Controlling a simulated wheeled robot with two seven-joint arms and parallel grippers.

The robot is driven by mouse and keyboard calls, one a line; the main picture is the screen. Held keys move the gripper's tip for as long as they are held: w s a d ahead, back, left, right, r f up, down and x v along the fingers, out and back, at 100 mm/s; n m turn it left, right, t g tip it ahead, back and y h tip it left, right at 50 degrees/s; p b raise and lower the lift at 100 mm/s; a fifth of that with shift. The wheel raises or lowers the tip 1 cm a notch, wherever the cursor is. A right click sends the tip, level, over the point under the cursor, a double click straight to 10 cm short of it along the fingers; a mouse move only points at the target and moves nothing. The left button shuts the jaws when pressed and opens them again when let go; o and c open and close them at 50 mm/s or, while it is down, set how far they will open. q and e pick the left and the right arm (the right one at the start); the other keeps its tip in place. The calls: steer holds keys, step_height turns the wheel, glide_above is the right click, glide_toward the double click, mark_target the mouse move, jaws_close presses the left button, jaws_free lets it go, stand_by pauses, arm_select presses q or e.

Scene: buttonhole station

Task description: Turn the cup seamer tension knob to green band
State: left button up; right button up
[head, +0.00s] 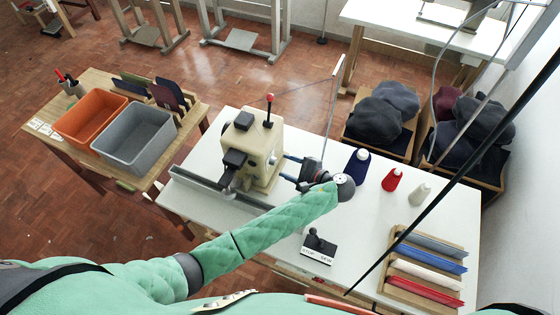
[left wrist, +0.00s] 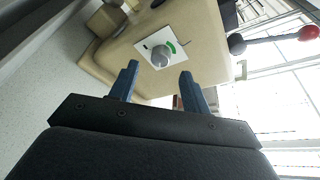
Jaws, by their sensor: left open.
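The cup seamer (head: 251,150) is a beige machine standing on the white table. Its tension knob (left wrist: 160,60) is a grey round knob on a white plate on the machine's side, in the left wrist view. A green band (left wrist: 171,48) curves along the plate beside the knob, and a small dark mark lies on the plate's other side. My left gripper (head: 288,168) is open with blue fingers, beside the machine in the head view. In the left wrist view its fingertips (left wrist: 158,72) are apart, with the knob showing beyond and between them, apparently not touched. My right gripper is not in view.
Blue (head: 356,166), red (head: 392,179) and white (head: 419,193) thread cones stand right of my left gripper. A stop/run lever box (head: 319,248) sits in front. A wooden rack (head: 397,287) holds coloured fabric strips. A red-tipped lever (head: 269,98) rises from the machine.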

mark_target(273, 161)
arm_select(q)
steer(key=shift+p+x, duration=0.7)
steer(key=shift+x, duration=1.25)
steer(key=c, duration=1)
